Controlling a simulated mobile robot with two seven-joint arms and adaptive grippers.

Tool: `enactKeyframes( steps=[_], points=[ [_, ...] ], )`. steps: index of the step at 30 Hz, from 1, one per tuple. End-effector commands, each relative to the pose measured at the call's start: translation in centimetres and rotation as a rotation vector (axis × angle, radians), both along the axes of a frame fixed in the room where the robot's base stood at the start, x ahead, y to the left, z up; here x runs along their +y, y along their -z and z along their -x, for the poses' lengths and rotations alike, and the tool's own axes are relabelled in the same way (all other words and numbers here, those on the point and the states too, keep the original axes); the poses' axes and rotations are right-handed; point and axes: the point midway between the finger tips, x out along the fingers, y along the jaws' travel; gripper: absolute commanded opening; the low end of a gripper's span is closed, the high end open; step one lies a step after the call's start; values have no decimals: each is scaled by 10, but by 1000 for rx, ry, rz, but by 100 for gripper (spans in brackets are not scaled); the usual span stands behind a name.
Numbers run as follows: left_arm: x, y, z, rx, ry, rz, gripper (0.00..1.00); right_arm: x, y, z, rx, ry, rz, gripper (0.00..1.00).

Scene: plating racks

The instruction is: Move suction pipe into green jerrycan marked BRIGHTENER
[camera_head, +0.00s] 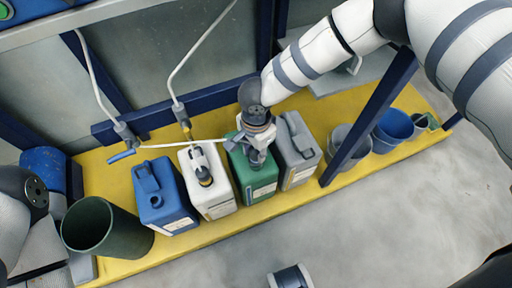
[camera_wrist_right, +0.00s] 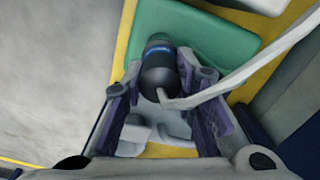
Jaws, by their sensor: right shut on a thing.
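The green jerrycan (camera_head: 260,188) stands on the yellow platform between a white and a grey jerrycan. My right gripper (camera_head: 257,150) is over its top, pointing down. In the right wrist view my gripper (camera_wrist_right: 165,108) is shut on the suction pipe's black head (camera_wrist_right: 160,72), which has a blue ring. The head lies over the green jerrycan's top (camera_wrist_right: 200,38). Whether its end is inside the opening is hidden. The pipe's pale hose (camera_head: 185,145) runs left from the gripper. The BRIGHTENER lettering is too small to read. My left gripper is out of view.
A blue jerrycan (camera_head: 163,200) and a white jerrycan (camera_head: 212,195) with a black fitting stand to the left. The grey jerrycan (camera_head: 298,152) is close on the right. A dark green bin (camera_head: 110,235) is far left. A blue post (camera_head: 370,115) and buckets (camera_head: 393,128) are on the right.

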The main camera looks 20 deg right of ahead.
Motion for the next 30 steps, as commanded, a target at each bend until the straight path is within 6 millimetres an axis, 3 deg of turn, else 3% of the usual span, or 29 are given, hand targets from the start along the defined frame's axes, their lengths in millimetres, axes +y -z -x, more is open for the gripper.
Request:
enactKeyframes(
  steps=[9,10,12,13,23,26,30],
  points=[
    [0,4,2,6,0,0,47,0,7,0,0,0,0,0],
    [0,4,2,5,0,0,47,0,7,0,0,0,0,31],
    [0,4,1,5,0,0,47,0,6,0,0,0,0,47],
    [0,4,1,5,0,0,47,0,6,0,0,0,0,50],
    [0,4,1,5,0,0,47,0,2,-1,-1,0,0,50],
    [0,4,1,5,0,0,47,0,-17,-1,-2,0,-2,50],
    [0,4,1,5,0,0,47,0,-56,-1,-4,-1,-3,50]
  ],
)
